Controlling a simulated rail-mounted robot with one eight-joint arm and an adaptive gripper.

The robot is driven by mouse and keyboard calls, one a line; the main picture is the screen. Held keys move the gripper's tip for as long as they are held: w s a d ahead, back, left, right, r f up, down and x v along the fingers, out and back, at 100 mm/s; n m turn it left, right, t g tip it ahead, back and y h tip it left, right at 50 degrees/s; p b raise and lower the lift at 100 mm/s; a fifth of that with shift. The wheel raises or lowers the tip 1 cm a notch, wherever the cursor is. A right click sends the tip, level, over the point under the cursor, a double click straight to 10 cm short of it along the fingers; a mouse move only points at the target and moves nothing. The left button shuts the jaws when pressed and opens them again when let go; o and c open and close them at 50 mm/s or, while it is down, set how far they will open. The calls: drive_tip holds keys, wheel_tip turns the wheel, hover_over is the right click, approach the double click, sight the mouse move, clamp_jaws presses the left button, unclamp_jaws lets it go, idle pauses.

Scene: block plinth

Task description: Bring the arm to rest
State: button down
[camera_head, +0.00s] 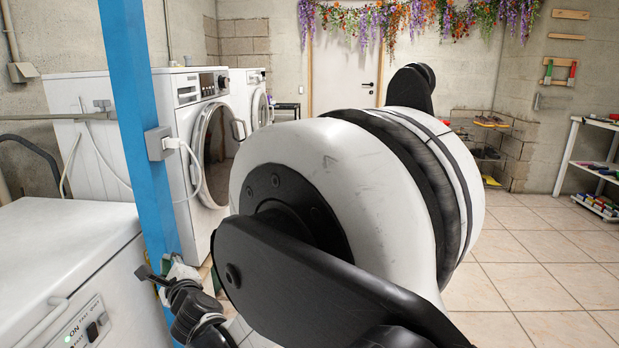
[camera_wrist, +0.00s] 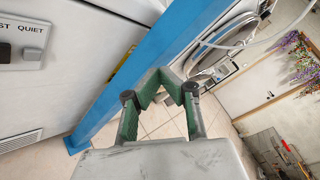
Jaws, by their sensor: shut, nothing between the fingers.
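My gripper (camera_wrist: 161,80) shows in the wrist view with its green-lined fingers drawn together at the tips and nothing between them. Behind its fingers in that view are the blue post and tiled floor. In the head view my arm (camera_head: 335,190) fills the middle, its large white and black joint close to the camera. The arm hides much of the floor and part of the back wall.
A blue post (camera_head: 143,130) stands at the left, in front of a washing machine (camera_head: 190,140). A white appliance (camera_head: 65,250) with a control panel is at the lower left. A white shelf rack (camera_head: 570,150) stands at the far right. Tiled floor (camera_head: 545,260) at the right is clear.

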drive_tip(key=d+r+n+y, duration=0.1)
drive_tip(key=d+r+n, duration=0.5)
drive_tip(key=d+r, duration=0.55)
drive_tip(key=s+d+r+n+g, duration=0.1)
drive_tip(key=s+d+r+n, duration=0.15)
drive_tip(key=d, duration=0.25)
drive_tip(key=s+d+r+n, duration=0.2)
drive_tip(key=d+r+n, duration=0.15)
drive_tip(key=d, duration=0.25)
drive_tip(key=s+d+f+n+g+h, duration=0.2)
drive_tip(key=s+d+f+h, duration=0.25)
drive_tip(key=s+d, duration=0.5)
drive_tip(key=s+d+f+n+g+h, duration=0.25)
drive_tip(key=s+d+f, duration=0.3)
drive_tip(key=d, duration=0.65)
drive_tip(key=s+d+f+n+g+h, duration=0.15)
drive_tip(key=s+d+f+h, duration=0.3)
drive_tip(key=s+d, duration=0.5)
wheel_tip(320, 180, up, 16)
drive_tip(key=w+d+p, duration=0.1)
drive_tip(key=w+p, duration=0.1)
drive_tip(key=p, duration=1.4)
drive_tip(key=shift+d+t, duration=0.3)
drive_tip(key=shift+t, duration=0.1)
drive_tip(key=shift+w+a+r, duration=0.1)
